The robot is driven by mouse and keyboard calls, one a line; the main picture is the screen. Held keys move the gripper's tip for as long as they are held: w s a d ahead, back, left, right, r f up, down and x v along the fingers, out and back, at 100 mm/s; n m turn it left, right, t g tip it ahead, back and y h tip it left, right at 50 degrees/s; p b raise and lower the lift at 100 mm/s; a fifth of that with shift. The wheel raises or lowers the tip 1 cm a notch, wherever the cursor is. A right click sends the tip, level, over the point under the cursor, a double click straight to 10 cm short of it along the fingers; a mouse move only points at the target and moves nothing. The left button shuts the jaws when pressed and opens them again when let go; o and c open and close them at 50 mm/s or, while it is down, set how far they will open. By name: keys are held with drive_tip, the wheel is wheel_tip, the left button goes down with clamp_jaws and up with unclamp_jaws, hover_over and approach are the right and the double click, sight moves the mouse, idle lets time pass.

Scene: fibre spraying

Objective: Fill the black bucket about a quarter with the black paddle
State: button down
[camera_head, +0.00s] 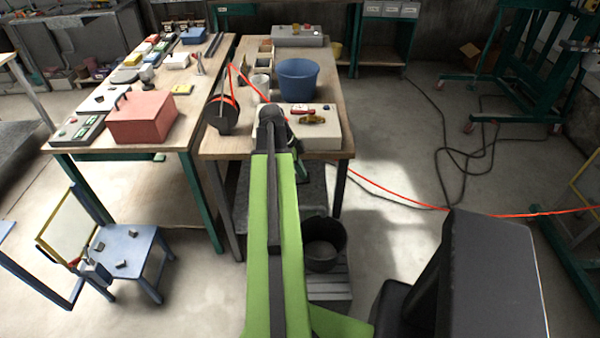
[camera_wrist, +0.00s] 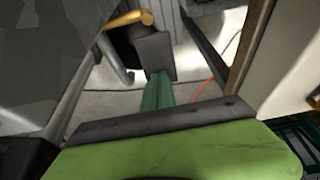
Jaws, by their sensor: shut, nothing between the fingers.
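The black bucket (camera_head: 322,243) stands upright on a low grey slatted stand, to the right of my green arm and in front of the table. Its open top faces up and part of its left side is behind the arm. I see no contents that I can make out. I cannot make out a black paddle in either view. My arm reaches forward to the table front, and its far end covers my gripper, whose fingers I cannot pick out.
A blue bucket (camera_head: 298,80) and a pale box (camera_head: 316,127) stand on the wooden table (camera_head: 225,145). A red cord crosses the floor at right. A blue stool (camera_head: 125,241) stands at left.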

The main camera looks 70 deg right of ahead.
drive_tip(key=shift+s+d+f+t+y, duration=0.15)
drive_tip(key=shift+s+f+t+y, duration=0.2)
drive_tip(key=shift+t, duration=0.35)
drive_tip(key=shift+s+d+f+t, duration=0.1)
drive_tip(key=shift+s+f+t, duration=0.2)
drive_tip(key=shift+t, duration=0.2)
drive_tip(key=shift+f+t+y, duration=0.35)
drive_tip(key=shift+t, duration=0.05)
drive_tip(key=shift+s+f+b, duration=0.1)
drive_tip(key=shift+f+b, duration=0.3)
drive_tip(key=shift+b, duration=0.25)
drive_tip(key=shift+r, duration=0.1)
idle(0.7)
idle(4.3)
